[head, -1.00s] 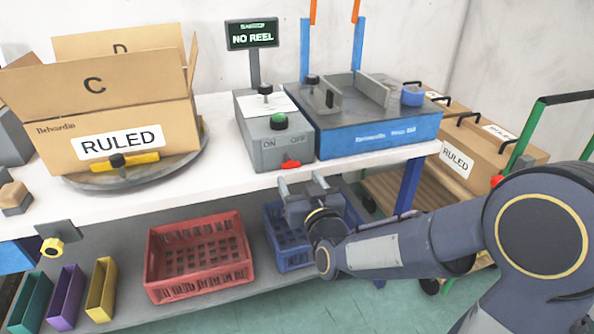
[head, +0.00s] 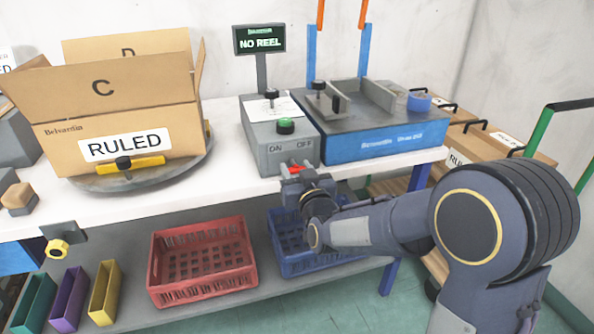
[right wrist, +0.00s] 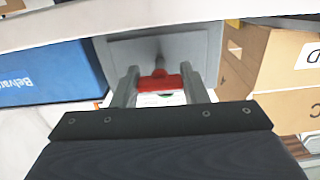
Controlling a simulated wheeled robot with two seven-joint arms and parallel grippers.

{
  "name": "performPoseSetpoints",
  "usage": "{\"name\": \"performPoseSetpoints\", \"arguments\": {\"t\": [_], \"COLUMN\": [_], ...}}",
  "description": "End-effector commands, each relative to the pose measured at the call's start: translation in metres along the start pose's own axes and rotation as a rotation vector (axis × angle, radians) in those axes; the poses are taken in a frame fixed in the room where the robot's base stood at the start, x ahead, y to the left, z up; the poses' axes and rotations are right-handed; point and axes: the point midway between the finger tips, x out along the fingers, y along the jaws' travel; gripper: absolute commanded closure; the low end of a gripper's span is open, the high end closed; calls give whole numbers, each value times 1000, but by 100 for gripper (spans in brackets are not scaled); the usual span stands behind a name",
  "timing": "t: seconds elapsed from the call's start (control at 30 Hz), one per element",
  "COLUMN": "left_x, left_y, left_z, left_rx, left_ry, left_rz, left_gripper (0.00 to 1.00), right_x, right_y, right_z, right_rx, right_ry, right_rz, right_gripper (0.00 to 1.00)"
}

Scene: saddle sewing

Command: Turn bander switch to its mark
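The bander's grey control box (head: 287,158) has ON and OFF lettering on its front and a green button on top. Its red switch (head: 295,168) sits low on that front, below the lettering, partly covered by my right gripper (head: 297,172). In the right wrist view the red switch (right wrist: 160,82) lies crosswise between the two fingertips of my right gripper (right wrist: 160,88). The fingers are apart, one on each side of it; whether they touch it I cannot tell. The switch's mark cannot be made out. My left gripper is not in view.
The blue bander (head: 385,140) stands right of the control box, with a NO REEL display (head: 259,39) behind. An open carton (head: 120,115) sits on a turntable at left. Red (head: 203,262) and blue (head: 290,255) crates are on the shelf below the white tabletop edge.

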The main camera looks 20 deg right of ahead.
Motion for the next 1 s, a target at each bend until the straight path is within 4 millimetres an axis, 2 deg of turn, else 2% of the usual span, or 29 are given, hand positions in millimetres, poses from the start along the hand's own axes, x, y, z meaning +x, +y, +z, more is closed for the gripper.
{"name": "performPoseSetpoints", "arguments": {"t": [0.03, 0.13, 0.37, 0.57, 1.0], "left_x": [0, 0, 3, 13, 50], "left_y": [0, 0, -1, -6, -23], "left_z": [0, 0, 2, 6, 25], "left_rx": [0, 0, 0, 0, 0], "left_ry": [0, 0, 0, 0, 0], "left_rz": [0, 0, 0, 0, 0], "left_gripper": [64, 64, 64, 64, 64], "right_x": [0, 0, 0, 0, 0], "right_y": [0, 0, 0, 1, 1], "right_z": [0, 0, 1, 3, 5], "right_rx": [0, 0, 19, 102, 482], "right_ry": [0, 0, 0, 1, 2], "right_rz": [0, 0, 0, 1, 1], "right_gripper": [71, 83, 83, 83, 83]}}
